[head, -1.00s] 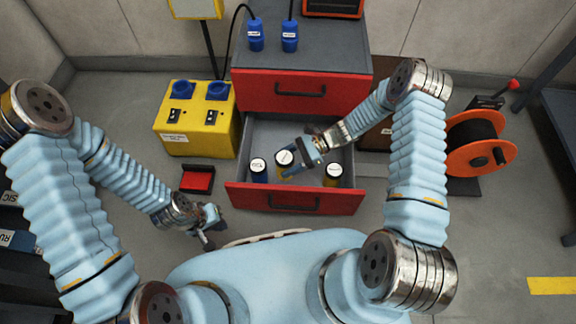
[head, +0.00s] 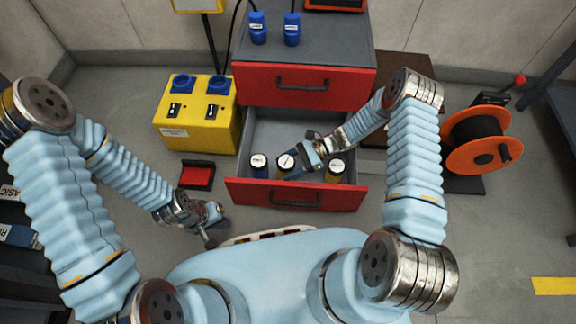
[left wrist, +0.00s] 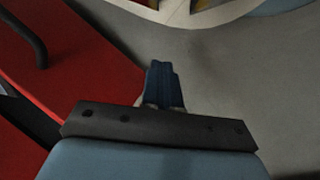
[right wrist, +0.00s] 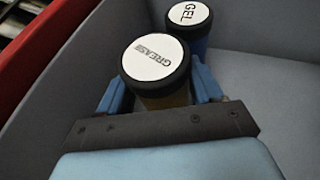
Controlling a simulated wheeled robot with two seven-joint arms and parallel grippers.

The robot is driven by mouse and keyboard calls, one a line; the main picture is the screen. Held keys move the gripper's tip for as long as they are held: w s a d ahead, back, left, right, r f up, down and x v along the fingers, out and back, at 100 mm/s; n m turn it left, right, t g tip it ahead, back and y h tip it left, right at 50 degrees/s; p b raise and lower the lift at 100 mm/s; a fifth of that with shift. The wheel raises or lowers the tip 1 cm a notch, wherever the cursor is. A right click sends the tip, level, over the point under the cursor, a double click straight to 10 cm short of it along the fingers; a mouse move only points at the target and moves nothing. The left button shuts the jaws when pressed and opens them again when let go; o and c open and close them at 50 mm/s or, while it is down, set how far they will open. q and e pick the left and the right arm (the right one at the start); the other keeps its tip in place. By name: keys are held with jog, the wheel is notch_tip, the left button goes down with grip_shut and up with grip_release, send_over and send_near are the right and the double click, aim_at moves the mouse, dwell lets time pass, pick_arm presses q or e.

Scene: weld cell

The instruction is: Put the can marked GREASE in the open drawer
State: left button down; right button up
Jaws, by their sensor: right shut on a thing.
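The can marked GREASE (right wrist: 156,62) has a white lid with a black rim and a yellowish body. My right gripper (head: 296,170) is shut around it inside the open drawer (head: 290,196). In the head view the can's lid (head: 286,161) shows just left of the gripper; its base is hidden. A blue can marked GEL (right wrist: 189,16) stands close beside it, and shows to its left in the head view (head: 259,165). My left gripper (head: 214,222) is low in front of the drawer, at the left. Its fingers (left wrist: 163,84) are together with nothing between them.
A yellow-bodied can (head: 335,170) stands in the drawer at the right, its label unreadable. A yellow box (head: 198,120) and a red tray (head: 196,177) are on the floor at the left. An orange cable reel (head: 476,140) stands at the right.

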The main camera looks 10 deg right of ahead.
jog(key=o, duration=1.3)
jog(key=shift+f, duration=0.1)
jog(key=shift+o, duration=0.2)
jog(key=shift+r+p, duration=0.25)
jog(key=shift+p, duration=0.05)
jog(key=shift+r+p, duration=0.5)
jog(key=v, duration=1.2)
jog(key=shift+f, duration=0.15)
